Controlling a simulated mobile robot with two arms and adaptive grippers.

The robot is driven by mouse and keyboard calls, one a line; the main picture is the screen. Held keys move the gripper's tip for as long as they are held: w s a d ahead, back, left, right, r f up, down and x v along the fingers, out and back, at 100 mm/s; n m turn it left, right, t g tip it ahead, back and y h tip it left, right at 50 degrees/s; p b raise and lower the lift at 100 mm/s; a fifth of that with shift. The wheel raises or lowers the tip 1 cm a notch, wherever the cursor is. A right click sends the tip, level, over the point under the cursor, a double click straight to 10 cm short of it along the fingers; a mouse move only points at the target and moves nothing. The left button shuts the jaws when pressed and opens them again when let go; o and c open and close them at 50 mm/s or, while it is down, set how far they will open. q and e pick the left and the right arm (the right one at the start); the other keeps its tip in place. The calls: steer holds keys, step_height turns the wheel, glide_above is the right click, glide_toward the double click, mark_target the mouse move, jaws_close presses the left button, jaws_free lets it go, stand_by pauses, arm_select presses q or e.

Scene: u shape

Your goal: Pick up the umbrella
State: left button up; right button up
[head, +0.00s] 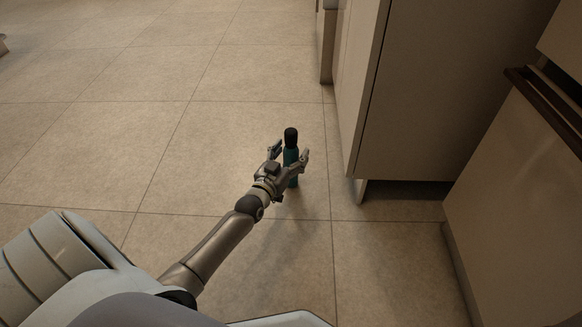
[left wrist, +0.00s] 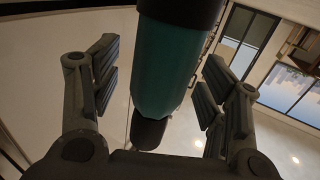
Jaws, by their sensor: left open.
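The umbrella (head: 291,158) is a folded, teal, tube-like thing with a black end, and it looks roughly upright over the tiled floor. My left gripper (head: 291,151) is open, with one finger on each side of the umbrella. In the left wrist view the teal body of the umbrella (left wrist: 172,62) runs between the spread fingers of the gripper (left wrist: 160,72), with a visible gap on both sides. A black part shows at each end of the teal body there. My gripper partly hides the lower umbrella in the head view. My right gripper is not in view.
A pale cabinet (head: 440,90) stands close to the right of the umbrella, with its lower edge raised off the floor. Another unit with a dark handle (head: 545,105) is at the far right. The tiled floor (head: 120,130) to the left is clear.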

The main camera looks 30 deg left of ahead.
arm_select(q)
steer(key=shift+w, duration=0.25)
steer(key=c, duration=1.3)
steer(key=shift+r, duration=0.15)
